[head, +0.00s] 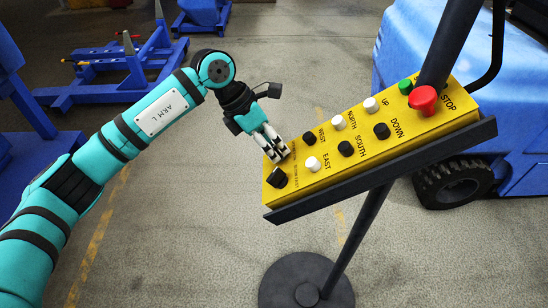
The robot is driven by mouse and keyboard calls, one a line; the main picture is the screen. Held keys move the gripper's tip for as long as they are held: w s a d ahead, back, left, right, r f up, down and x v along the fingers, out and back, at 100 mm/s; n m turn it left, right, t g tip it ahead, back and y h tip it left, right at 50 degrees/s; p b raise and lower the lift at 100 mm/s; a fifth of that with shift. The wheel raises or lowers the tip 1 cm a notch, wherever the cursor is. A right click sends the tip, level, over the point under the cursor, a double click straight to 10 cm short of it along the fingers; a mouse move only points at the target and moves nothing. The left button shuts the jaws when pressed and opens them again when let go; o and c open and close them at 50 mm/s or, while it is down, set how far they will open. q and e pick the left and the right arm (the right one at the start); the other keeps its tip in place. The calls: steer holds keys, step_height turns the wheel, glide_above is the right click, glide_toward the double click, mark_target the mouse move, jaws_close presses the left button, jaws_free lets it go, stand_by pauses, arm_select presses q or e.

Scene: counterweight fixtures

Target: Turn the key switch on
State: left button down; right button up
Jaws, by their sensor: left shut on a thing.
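The yellow control panel (326,181) is tilted on a dark post, with its left end nearest my left arm. My left gripper (278,154) comes in from the upper left and its fingertips are at the panel's upper left end. It is shut on what appears to be the key switch, which the fingers hide, so I cannot tell its turn angle. A black knob (277,178) sits just below the fingertips on the same end. My right gripper is out of view.
White and black buttons marked WEST, EAST, NORTH, SOUTH, UP and DOWN lie right of the gripper. A green button (405,86) and a red STOP button (423,101) are at the far end. The post stands on a round base (290,283). A blue vehicle (415,60) is behind.

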arm_select(q)
steer(key=m+b, duration=0.3)
steer(key=b, duration=0.1)
steer(key=m+t+b, duration=0.1)
steer(key=m+b, duration=0.2)
steer(key=b, duration=0.1)
steer(key=f+m+b, duration=0.1)
steer(key=m+b, duration=0.1)
steer(key=b, duration=0.3)
steer(key=shift+s+m, duration=0.2)
steer(key=shift+m, duration=0.2)
steer(key=shift+s+r+m+t+b, duration=0.15)
steer(key=shift+m+t+b, duration=0.1)
steer(key=shift+m+b, duration=0.65)
steer(key=shift+w+r+m+t+b, duration=0.1)
steer(key=shift+m+t+b, duration=0.15)
steer(key=shift+m+b, duration=0.6)
steer(key=c, duration=1.4)
jaws_free()
steer(key=shift+r, duration=0.1)
steer(key=shift+o, duration=0.2)
steer(key=v, duration=1.2)
